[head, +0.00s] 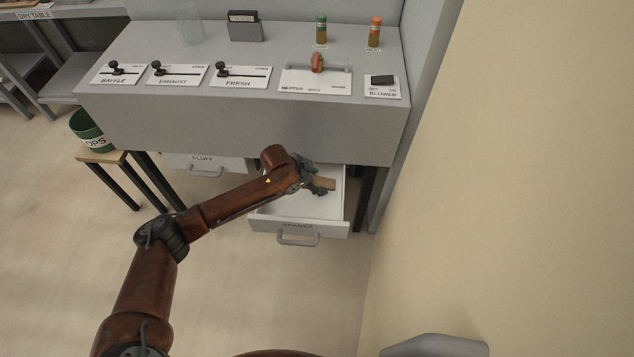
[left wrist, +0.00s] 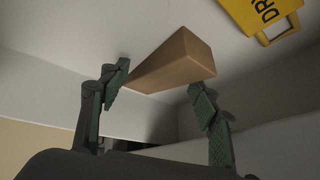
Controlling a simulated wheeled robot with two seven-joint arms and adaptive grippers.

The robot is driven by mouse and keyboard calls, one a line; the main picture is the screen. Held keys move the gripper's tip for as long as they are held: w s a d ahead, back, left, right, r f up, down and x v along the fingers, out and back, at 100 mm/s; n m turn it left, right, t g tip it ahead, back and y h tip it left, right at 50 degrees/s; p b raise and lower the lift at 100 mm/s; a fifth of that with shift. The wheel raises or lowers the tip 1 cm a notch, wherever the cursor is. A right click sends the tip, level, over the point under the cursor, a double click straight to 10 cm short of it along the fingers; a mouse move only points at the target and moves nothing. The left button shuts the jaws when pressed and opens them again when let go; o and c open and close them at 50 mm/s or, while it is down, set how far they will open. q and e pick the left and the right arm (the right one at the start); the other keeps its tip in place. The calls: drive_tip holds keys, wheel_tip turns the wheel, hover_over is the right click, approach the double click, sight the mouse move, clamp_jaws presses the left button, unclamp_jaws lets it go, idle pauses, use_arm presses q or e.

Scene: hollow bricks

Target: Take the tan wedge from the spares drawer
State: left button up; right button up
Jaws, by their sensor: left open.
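The spares drawer (head: 298,228) is pulled open below the grey bench, with its label on the front. The tan wedge (head: 323,183) is at the drawer's inside, partly hidden by my left gripper (head: 318,184). In the left wrist view the tan wedge (left wrist: 178,63) lies ahead, between and slightly beyond the two fingertips. My left gripper (left wrist: 158,92) is open, with one finger on each side of the wedge. I cannot tell whether either finger touches it. My right gripper is not in view.
A yellow tag with black letters (left wrist: 262,14) lies in the drawer beyond the wedge. The bench top (head: 150,45) overhangs the drawer. The fluff drawer (head: 205,165) is to the left, and a tan wall (head: 490,170) stands close on the right.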

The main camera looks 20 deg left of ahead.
use_arm(q)
drive_tip(key=shift+c, duration=0.2)
drive_tip(key=c, duration=1.3)
